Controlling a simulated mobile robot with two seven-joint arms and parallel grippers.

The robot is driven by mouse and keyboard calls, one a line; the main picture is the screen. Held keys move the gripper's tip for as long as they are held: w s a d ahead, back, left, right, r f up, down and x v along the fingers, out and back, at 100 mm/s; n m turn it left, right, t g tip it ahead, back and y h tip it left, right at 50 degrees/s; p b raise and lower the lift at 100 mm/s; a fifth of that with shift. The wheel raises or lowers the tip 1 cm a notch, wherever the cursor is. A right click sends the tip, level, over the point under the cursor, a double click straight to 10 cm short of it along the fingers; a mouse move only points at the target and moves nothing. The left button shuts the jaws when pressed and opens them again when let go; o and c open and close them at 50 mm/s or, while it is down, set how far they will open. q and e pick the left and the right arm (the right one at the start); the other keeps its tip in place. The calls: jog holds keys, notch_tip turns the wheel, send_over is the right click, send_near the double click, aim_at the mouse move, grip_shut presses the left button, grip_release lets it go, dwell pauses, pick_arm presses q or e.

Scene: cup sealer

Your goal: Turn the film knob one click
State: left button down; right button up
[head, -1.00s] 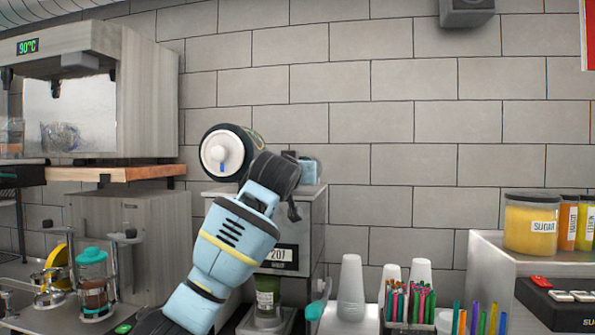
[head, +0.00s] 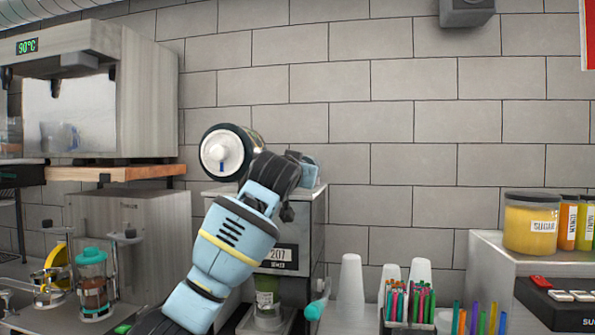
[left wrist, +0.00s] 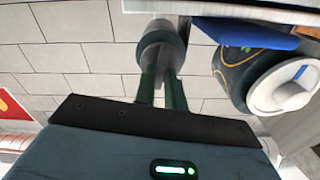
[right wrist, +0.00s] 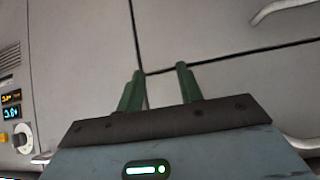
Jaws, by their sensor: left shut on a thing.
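The cup sealer (head: 318,225) stands against the tiled wall, with a dark film roll (head: 248,140) on top. The roll's white end disc (head: 222,153) has a blue mark pointing down; it also shows in the left wrist view (left wrist: 285,88). My left gripper (head: 284,180) is at the top of the sealer, just right of the roll, and its fingertips are hidden there. In the left wrist view my left gripper (left wrist: 164,70) is shut on a grey round knob (left wrist: 158,42), taken as the film knob. My right gripper (right wrist: 160,72) is open and empty, facing a plain grey surface.
A sealed-looking cup (head: 267,295) stands in the sealer below my left arm. A teal-ended lever (head: 318,300) sticks out at its right. Cup stacks (head: 350,285) and a straw holder (head: 410,310) stand further right. A water boiler (head: 140,95) is at left.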

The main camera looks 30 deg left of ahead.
pick_arm(q)
jog(key=m, duration=2.1)
jog(key=shift+d+f, duration=0.15)
jog(key=shift+f, duration=0.25)
jog(key=shift+w+m, duration=0.1)
jog(key=shift+m, duration=0.3)
jog(key=c, duration=1.5)
grip_release()
jog(key=shift+o, duration=0.2)
jog(key=v, duration=0.8)
